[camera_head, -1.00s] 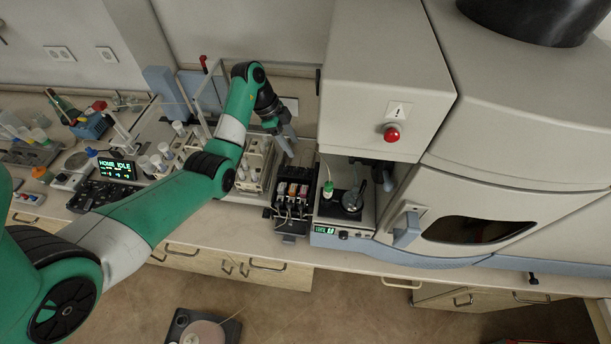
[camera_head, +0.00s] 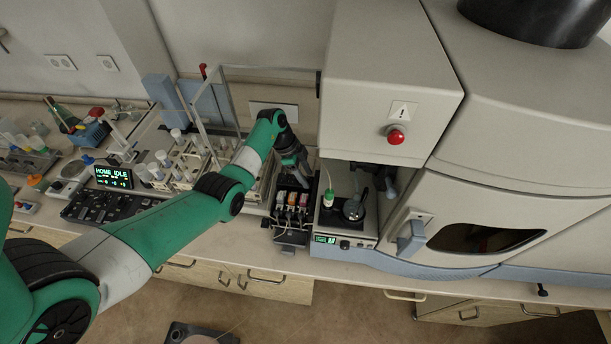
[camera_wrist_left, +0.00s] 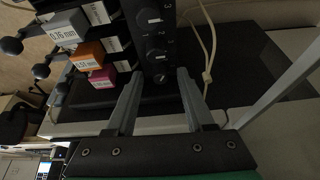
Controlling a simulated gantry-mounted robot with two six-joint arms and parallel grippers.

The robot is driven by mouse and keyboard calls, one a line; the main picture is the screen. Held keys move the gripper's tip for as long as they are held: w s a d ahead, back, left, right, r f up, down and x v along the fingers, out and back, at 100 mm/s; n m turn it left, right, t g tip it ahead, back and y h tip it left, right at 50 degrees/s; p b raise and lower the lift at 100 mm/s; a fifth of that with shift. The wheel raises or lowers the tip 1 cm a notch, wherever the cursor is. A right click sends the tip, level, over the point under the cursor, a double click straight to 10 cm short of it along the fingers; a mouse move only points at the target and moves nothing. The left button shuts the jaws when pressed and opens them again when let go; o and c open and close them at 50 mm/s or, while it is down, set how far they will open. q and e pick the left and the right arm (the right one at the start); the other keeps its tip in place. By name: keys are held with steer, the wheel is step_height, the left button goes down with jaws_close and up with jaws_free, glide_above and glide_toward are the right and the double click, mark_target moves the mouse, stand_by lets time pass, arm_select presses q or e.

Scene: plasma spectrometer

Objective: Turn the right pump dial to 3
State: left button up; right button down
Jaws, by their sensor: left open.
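The peristaltic pump is a small black unit (camera_head: 291,236) with grey, orange and red cassettes, on the bench left of the spectrometer. In the left wrist view its black panel (camera_wrist_left: 155,32) carries dials with light markings: one dial (camera_wrist_left: 149,16) near the top edge, another (camera_wrist_left: 155,54) below it, and a smaller round part (camera_wrist_left: 160,78) at the panel's end. The dial settings are too small to read, and I cannot tell which is the right one. My left gripper (camera_head: 303,181) is over the back of the pump. Its fingers (camera_wrist_left: 160,76) are open and empty, on either side of the panel's near end.
The grey spectrometer (camera_head: 388,75) overhangs on the right, with a lit instrument base (camera_head: 343,243) beside the pump. A clear-sided frame with tube racks (camera_head: 187,165) stands left of the pump. Thin tubing (camera_wrist_left: 210,45) hangs near the fingers.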

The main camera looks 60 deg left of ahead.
arm_select(q)
jaws_close()
steer(key=shift+f+m+h+b, duration=0.1)
steer(key=shift+m+h+b, duration=0.2)
steer(key=shift+m+b, duration=0.55)
steer(key=shift+m+g, duration=0.3)
steer(key=shift+m, duration=0.35)
jaws_free()
